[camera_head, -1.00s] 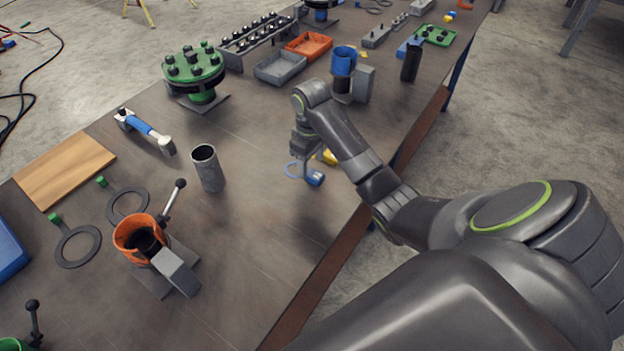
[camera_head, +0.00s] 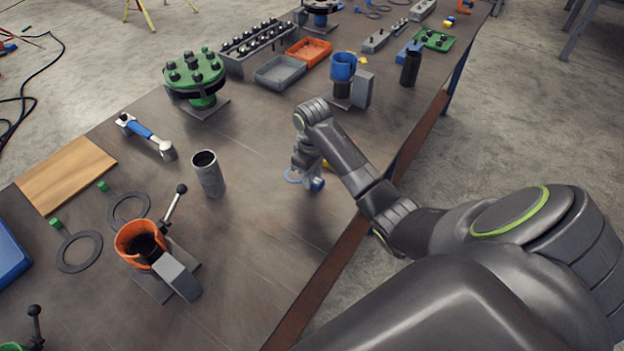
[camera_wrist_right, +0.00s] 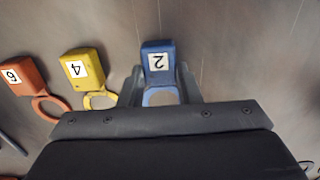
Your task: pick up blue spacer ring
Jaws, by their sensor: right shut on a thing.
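The blue spacer ring (camera_wrist_right: 157,63) has a block-shaped tab with a white label marked 2 and a flat ring. In the right wrist view it sits between the fingers of my right gripper (camera_wrist_right: 160,88), which is shut on it. In the head view the blue ring (camera_head: 292,177) shows just below my right gripper (camera_head: 305,168), partly hidden by it. Whether it is clear of the table cannot be told. A yellow ring (camera_wrist_right: 82,70) marked 4 and an orange ring (camera_wrist_right: 28,76) marked 6 lie to its left in the wrist view. My left gripper is not in view.
A grey tube (camera_head: 208,174) stands left of my right gripper. A blue cup on a stand (camera_head: 343,67) is behind it. An orange clamp cup (camera_head: 140,240), a green flange (camera_head: 193,72) and a wrench (camera_head: 146,134) are farther left. The table's front edge (camera_head: 318,275) is close.

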